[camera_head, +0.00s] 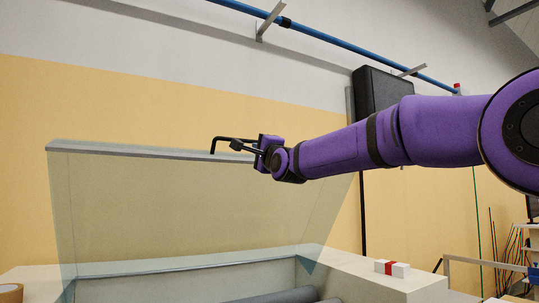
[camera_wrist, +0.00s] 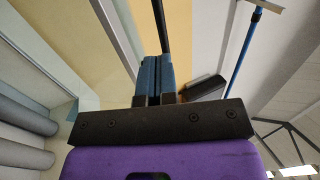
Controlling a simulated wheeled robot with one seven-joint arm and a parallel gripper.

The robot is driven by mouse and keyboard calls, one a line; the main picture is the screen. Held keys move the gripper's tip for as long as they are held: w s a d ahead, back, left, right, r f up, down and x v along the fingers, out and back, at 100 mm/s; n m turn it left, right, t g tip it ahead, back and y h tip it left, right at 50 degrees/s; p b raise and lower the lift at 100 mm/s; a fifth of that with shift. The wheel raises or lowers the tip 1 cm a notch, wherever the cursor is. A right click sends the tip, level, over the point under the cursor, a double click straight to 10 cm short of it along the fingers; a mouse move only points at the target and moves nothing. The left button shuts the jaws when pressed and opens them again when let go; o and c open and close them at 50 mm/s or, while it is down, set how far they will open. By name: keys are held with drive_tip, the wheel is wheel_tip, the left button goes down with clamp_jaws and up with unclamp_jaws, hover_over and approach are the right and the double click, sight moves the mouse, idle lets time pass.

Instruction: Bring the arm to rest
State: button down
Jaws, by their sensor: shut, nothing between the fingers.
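My purple arm reaches in from the right in the head view. My gripper (camera_head: 238,145) is at the far end of it, level with the top edge of a raised clear cover (camera_head: 130,152). The gripper is shut with nothing in it. In the wrist view the two blue-grey fingers (camera_wrist: 158,72) lie together. A thin black bent handle (camera_head: 213,143) shows just left of the fingers at the cover's top edge. A dark bar (camera_wrist: 159,22) lies beyond the fingertips in the wrist view. I cannot tell whether the gripper touches the handle.
Grey rollers (camera_head: 275,296) lie under the cover and also show in the wrist view (camera_wrist: 25,153). A brown tape roll (camera_head: 11,293) is lower left. A blue pipe (camera_head: 340,43) runs along the wall.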

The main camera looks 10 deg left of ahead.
drive_tip(key=v, duration=0.6)
drive_tip(key=shift+s, duration=0.15)
drive_tip(key=shift+d, duration=0.15)
drive_tip(key=s+d+f+n+g+h, duration=0.35)
drive_tip(key=s+d+f, duration=0.3)
drive_tip(key=d, duration=0.45)
drive_tip(key=s+d+f+n+g+h, duration=0.25)
drive_tip(key=s+d+f+h, duration=0.35)
drive_tip(key=d, duration=0.6)
drive_tip(key=s+d+f+n+g+h, duration=0.1)
drive_tip(key=s+d+f+g, duration=0.1)
drive_tip(key=s+d+f, duration=0.3)
drive_tip(key=s+d+f+n+g+h, duration=0.1)
drive_tip(key=s+d+f+n+g, duration=0.1)
drive_tip(key=s+d+f, duration=0.3)
drive_tip(key=s+d+f+n+g+h, duration=0.1)
drive_tip(key=s+d+f, duration=0.4)
drive_tip(key=s+f, duration=0.5)
drive_tip(key=s+n+g, duration=0.1)
drive_tip(key=s+g, duration=0.1)
drive_tip(key=s, duration=0.3)
drive_tip(key=shift+s+d, duration=0.4)
